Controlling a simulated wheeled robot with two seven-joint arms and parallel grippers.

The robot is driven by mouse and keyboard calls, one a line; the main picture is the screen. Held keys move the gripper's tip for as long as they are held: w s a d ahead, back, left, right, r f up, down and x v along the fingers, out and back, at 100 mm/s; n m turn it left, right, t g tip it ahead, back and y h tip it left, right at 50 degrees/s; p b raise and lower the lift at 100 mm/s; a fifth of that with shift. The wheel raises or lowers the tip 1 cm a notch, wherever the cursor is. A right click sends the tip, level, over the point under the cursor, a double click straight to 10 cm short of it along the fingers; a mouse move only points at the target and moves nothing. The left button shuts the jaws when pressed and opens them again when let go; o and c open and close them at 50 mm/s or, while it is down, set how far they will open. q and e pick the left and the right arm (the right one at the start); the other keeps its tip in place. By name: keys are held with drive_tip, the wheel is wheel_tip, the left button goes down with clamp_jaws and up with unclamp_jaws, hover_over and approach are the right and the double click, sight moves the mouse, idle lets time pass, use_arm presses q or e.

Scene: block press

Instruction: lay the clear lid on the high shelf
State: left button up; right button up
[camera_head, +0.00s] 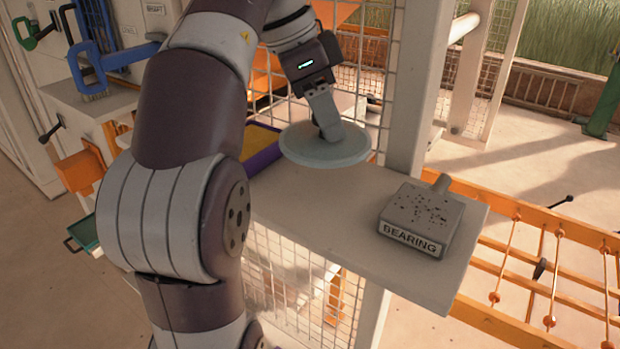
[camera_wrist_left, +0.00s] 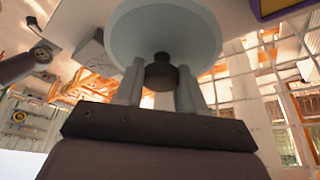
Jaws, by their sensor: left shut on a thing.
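The clear lid (camera_head: 325,146) is a pale, round, see-through disc in the head view, level at the back of the high shelf (camera_head: 330,222). My left gripper (camera_head: 331,136) is above it, shut on its knob. In the left wrist view the lid (camera_wrist_left: 165,32) spreads out past the fingers, and the dark knob (camera_wrist_left: 161,76) sits between the two fingertips. I cannot tell whether the lid touches the shelf or hovers just over it. My right gripper is in neither view.
A grey block marked BEARING (camera_head: 421,218) lies on the shelf's right part. A purple-edged tray with a yellow inside (camera_head: 259,142) is left of the lid. A post (camera_head: 415,90) and wire mesh stand behind the shelf. The shelf's middle is bare.

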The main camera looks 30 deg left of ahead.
use_arm(q)
drive_tip(key=f, duration=0.1)
drive_tip(key=d+f, duration=0.2)
drive_tip(key=shift+w+f, duration=0.15)
drive_tip(key=shift+f, duration=0.1)
drive_tip(key=a+f, duration=0.1)
drive_tip(key=f, duration=0.1)
drive_tip(key=a+f, duration=0.1)
drive_tip(key=f, duration=0.1)
drive_tip(key=shift+s+a+b, duration=0.2)
drive_tip(key=shift+a+b, duration=0.1)
drive_tip(key=shift+w+d, duration=0.1)
drive_tip(key=shift+d, duration=0.45)
drive_tip(key=shift+d+f, duration=0.15)
drive_tip(key=shift+d, duration=0.05)
drive_tip(key=o, duration=0.9)
drive_tip(key=shift+o, duration=1)
drive_tip(key=shift+a, duration=0.45)
drive_tip(key=shift+d+r, duration=0.1)
drive_tip(key=shift+r, duration=0.25)
drive_tip(key=v, duration=0.5)
drive_tip(key=shift+r+p, duration=0.35)
drive_tip(key=p+v, duration=0.2)
drive_tip(key=v, duration=0.4)
drive_tip(key=shift+p, duration=0.3)
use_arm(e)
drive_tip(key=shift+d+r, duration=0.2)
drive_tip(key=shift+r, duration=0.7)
